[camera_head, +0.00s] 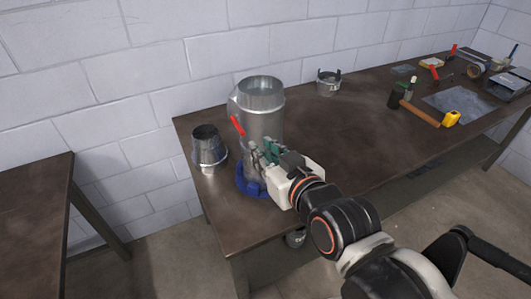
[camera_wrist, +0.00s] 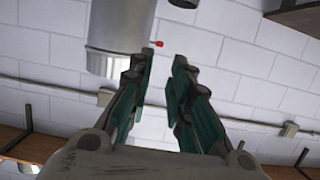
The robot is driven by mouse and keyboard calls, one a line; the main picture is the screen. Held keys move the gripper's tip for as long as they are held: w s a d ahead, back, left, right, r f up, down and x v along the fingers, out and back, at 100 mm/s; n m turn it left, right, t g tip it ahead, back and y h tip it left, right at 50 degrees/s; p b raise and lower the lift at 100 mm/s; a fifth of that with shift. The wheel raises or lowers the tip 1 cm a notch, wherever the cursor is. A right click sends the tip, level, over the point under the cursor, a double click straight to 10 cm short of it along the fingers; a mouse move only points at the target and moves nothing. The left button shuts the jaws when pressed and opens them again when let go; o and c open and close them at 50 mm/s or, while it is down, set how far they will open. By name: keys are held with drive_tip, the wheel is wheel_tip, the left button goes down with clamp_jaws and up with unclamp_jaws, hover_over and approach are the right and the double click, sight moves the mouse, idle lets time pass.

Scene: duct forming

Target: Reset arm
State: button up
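My gripper (camera_head: 268,155) is over the front left part of the workbench, in front of a tall silver duct cylinder (camera_head: 262,102). In the wrist view my gripper's two teal-padded fingers (camera_wrist: 164,65) stand apart with an empty gap between them. The duct cylinder also shows there, above left of the fingers (camera_wrist: 118,30). A blue-based tool (camera_head: 246,185) is partly hidden behind my gripper. A red handle (camera_head: 238,125) stands up beside the cylinder; whether it belongs to that tool is unclear. A red tip (camera_wrist: 158,43) shows beyond the fingers.
A tapered metal duct piece (camera_head: 208,150) stands left of the cylinder. A metal collar (camera_head: 328,83) stands farther back. The bench (camera_head: 330,140) middle is clear.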

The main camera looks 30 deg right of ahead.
idle(0.7)
drive_tip(key=s+f+g, duration=0.1)
drive_tip(key=g, duration=0.1)
drive_tip(key=s+f+g, duration=0.1)
drive_tip(key=g, duration=0.2)
drive_tip(key=f+g, duration=0.1)
drive_tip(key=g, duration=0.1)
drive_tip(key=shift+s+a+f+g, duration=0.35)
drive_tip(key=shift+s+f+g, duration=0.05)
